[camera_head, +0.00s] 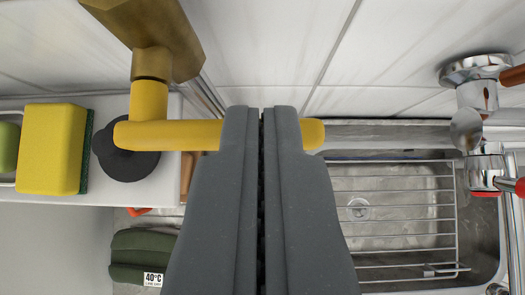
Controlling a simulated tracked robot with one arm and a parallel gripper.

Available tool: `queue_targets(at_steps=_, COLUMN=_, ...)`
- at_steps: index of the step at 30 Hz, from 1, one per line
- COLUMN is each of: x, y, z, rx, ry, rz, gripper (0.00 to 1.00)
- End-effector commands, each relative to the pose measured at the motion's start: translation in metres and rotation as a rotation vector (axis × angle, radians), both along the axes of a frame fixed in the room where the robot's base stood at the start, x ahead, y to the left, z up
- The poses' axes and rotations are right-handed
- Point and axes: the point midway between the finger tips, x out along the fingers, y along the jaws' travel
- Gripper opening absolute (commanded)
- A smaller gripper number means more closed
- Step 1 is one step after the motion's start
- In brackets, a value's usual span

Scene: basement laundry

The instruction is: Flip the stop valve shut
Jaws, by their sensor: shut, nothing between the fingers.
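The stop valve has a brass body (160,35) at the top left, against the tiled wall. Its yellow lever handle (180,134) comes down from the body, then bends and runs to the right across the picture. My gripper (262,112) is shut and empty, its fingers pointing up the picture. The fingertips cross in front of the lever near its far end and hide part of it. The rounded lever end shows just right of the fingers. I cannot tell whether the fingers touch the lever.
A yellow sponge (52,148) and a black round piece (122,165) lie on a white ledge (60,104) at left. A green cloth (142,252) is below. A metal sink (392,283) with a wire rack (390,249) and chrome tap (478,96) are at right.

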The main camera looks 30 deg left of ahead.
Motion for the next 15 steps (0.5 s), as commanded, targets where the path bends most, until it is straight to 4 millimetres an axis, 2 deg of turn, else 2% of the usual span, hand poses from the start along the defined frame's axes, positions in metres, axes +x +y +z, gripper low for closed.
queue_targets(at_steps=15, x=0.0, y=0.0, z=0.016, rx=0.0, ry=0.001, rz=0.0, gripper=0.0)
